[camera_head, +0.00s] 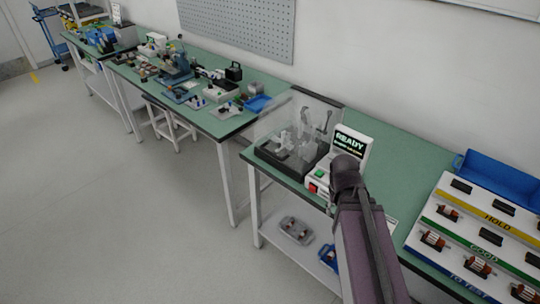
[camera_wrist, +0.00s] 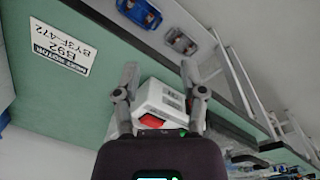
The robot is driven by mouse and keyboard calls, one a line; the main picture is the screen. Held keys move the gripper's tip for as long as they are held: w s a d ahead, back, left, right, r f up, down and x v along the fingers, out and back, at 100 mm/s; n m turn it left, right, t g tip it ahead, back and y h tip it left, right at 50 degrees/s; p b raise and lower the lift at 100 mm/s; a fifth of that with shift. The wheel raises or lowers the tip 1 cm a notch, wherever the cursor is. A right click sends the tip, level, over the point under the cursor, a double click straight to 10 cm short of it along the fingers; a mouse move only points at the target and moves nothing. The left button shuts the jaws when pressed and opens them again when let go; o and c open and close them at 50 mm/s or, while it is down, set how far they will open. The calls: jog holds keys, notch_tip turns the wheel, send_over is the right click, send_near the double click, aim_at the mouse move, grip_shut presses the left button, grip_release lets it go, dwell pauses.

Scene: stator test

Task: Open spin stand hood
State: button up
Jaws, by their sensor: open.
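The spin stand (camera_head: 290,158) stands on the green bench, with a dark base and grey fixtures inside. Its clear hood (camera_head: 275,118) appears to be down over the base. Beside it on the right is a white control box with a lit READY screen (camera_head: 350,143), a green button and a red switch. My arm reaches up in front of this box and hides my gripper in the head view. In the wrist view my gripper (camera_wrist: 160,75) is open, its two fingers apart with nothing held. The white control box (camera_wrist: 168,98) with its red switch shows beyond and between the fingers. The hood is not clear there.
A sorting rack (camera_head: 480,235) with motor parts and a blue bin (camera_head: 500,178) stand to the right. A cluttered bench (camera_head: 205,95) is at the left. A label plate (camera_wrist: 62,45) lies on the bench top. Small trays (camera_head: 296,230) sit on the lower shelf.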

jog(key=w+a+f+n+t+h+b, duration=0.25)
jog(key=w+a+h+b, duration=0.2)
jog(key=w, duration=0.25)
jog(key=n+t+h+b, duration=0.4)
jog(key=n+t+b, duration=0.35)
jog(key=t, duration=0.25)
send_near(270, 152)
jog(key=f+v, duration=0.1)
jog(key=v, duration=0.3)
jog(key=shift+w+a+r+g, duration=0.1)
jog(key=shift+w+r+g, duration=0.1)
jog(key=shift+r+g, duration=0.1)
jog(key=shift+w, duration=0.1)
jog(key=b+x, duration=0.2)
jog(key=x, duration=1.1)
jog(key=shift+w+d, duration=0.2)
jog(key=shift+d, duration=0.2)
jog(key=shift+c, duration=0.2)
